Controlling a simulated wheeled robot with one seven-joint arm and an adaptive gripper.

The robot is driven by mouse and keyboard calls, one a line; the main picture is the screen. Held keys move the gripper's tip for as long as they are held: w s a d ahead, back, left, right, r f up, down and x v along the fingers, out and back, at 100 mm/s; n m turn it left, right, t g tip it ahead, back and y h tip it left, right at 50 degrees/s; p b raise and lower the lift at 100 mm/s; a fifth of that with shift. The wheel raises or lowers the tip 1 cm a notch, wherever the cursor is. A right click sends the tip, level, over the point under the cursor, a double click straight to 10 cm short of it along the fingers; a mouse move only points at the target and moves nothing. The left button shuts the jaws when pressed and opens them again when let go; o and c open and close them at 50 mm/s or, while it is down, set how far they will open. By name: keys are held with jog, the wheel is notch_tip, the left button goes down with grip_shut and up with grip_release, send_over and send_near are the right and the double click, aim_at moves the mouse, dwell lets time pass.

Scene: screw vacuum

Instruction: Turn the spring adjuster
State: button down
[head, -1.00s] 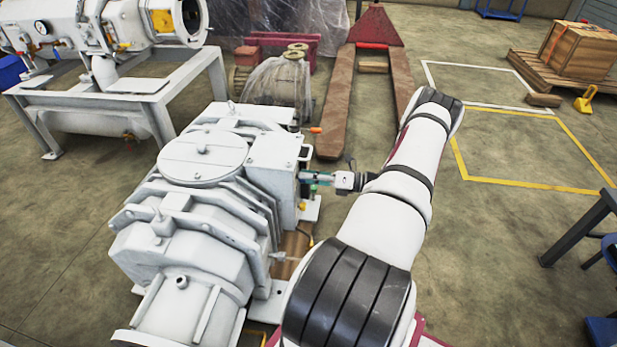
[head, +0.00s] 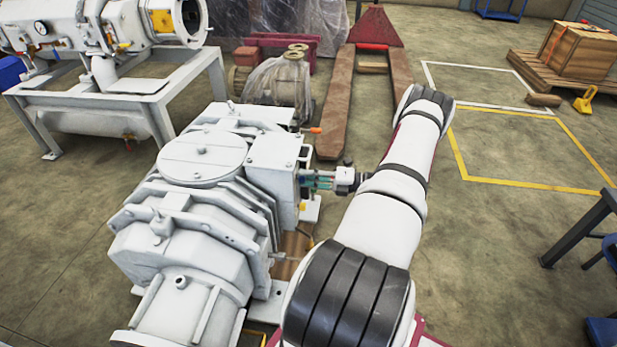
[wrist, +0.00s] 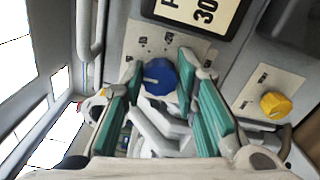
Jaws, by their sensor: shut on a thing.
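A blue round knob (wrist: 158,80) with a pale pointer line sits on a marked plate on the grey housing in the wrist view. My gripper (wrist: 161,76) has its two teal-padded fingers on either side of this knob, shut on it at the tips. A yellow knob (wrist: 276,105) sits on a second plate to the right, apart from the fingers. The small markings are too blurred to tell which knob is the spring adjuster. In the head view my gripper (head: 309,180) is at the right side of the grey pump (head: 203,160), and the blue knob is hidden.
A black-framed label (wrist: 205,14) is above the blue knob, and a grey pipe (wrist: 88,35) runs to its left. A red pallet truck (head: 375,28) stands behind the pump. The floor to the right has yellow-marked free room.

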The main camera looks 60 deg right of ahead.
jog(key=c, duration=1.3)
grip_release()
jog(key=v, duration=1.2)
